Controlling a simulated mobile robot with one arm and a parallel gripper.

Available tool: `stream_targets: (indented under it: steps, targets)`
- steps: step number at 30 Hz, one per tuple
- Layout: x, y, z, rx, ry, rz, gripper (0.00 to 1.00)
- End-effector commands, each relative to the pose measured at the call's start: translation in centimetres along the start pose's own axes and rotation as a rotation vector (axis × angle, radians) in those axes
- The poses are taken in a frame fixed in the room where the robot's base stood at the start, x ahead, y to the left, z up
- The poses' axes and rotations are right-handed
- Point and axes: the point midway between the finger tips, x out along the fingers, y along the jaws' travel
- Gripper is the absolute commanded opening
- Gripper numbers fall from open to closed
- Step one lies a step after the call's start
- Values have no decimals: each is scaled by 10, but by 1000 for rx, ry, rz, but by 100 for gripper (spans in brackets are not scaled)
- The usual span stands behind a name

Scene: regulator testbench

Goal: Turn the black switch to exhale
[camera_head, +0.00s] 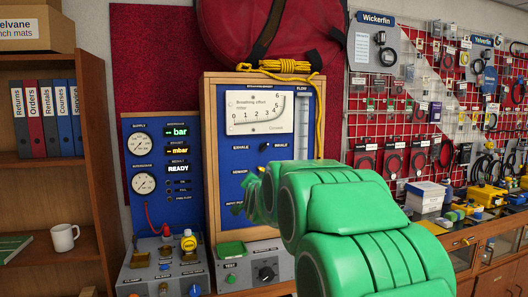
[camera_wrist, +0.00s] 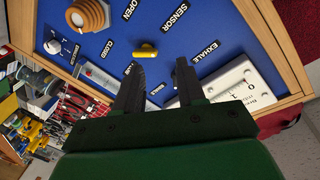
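The black switch (camera_head: 266,146) sits on the blue test panel between the EXHALE label (camera_head: 240,147) on its left and the INHALE label (camera_head: 282,146) on its right. Its pointing direction is too small to tell. In the wrist view the panel appears rotated, with the EXHALE label (camera_wrist: 205,52) beside the right fingertip; I cannot tell the switch apart from the dark fingers there. My gripper (camera_wrist: 160,68) is open, its two black fingers apart in front of the panel, with nothing visibly held. In the head view my green arm covers the panel's lower right.
An orange ribbed fitting (camera_wrist: 88,15) sticks out of the panel. The white breathing-effort gauge (camera_head: 255,112) is above the switch. A gauge panel (camera_head: 160,180) stands at the left.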

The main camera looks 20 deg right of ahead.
Motion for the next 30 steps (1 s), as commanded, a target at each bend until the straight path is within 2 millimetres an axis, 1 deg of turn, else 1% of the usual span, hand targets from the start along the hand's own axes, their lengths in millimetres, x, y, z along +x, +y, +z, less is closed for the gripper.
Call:
stream_targets:
  steps: [1, 3, 6, 9, 12, 20, 26, 30]
  targets:
    - [13, 0, -9, 21, 50, -18, 39]
    - [25, -3, -26, 52, 128, -51, 39]
    - [39, -4, -43, 88, 215, -88, 39]
    - [47, -5, -58, 114, 281, -118, 39]
    - [50, -6, -66, 128, 320, -136, 39]
    - [56, -7, -72, 135, 339, -145, 39]
    - [69, -7, -75, 134, 336, -142, 39]
    - [81, -10, -81, 134, 339, -145, 39]
